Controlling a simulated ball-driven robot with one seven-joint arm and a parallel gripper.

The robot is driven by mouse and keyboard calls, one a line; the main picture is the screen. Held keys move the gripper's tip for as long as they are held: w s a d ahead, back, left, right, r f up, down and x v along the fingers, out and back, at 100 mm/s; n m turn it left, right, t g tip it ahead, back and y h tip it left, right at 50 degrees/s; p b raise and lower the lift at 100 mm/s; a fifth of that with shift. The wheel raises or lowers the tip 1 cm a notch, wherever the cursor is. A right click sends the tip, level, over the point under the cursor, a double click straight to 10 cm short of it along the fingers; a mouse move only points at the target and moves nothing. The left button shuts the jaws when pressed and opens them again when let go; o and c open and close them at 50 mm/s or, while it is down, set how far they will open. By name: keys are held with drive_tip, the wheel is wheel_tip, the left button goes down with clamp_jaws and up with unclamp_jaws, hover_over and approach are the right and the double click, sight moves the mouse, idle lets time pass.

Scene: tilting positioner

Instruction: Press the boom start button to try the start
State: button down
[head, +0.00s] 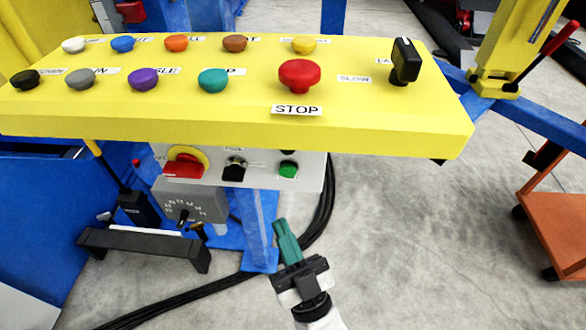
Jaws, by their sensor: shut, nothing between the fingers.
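A green push button (288,170) sits at the right of the grey lower panel (310,180), under the yellow console (230,122). The label above it is cut off by the console's edge, so I cannot read whether it is the boom start. My gripper (281,224) has green fingers and is shut and empty. It appears below the green button in the picture, apart from it, with its fingers pointing up and slightly left.
The console carries several coloured knobs, a red STOP button (299,76) and a black lever switch (405,62). Left of the green button are a black selector (235,169) and a red knob on yellow (184,164). Black cables (322,215) hang nearby.

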sight(287, 171)
drive_tip(key=w+b, duration=0.4)
drive_tip(key=w, duration=0.5)
idle(0.3)
drive_tip(key=shift+d, duration=0.1)
idle(1.8)
drive_tip(key=shift+w+b, duration=0.35)
drive_tip(key=shift+w+b, duration=0.35)
drive_tip(key=shift+w, duration=0.1)
idle(0.7)
drive_tip(key=shift+s, duration=0.15)
drive_tip(key=shift+s+p, duration=0.45)
drive_tip(key=shift+s, duration=0.3)
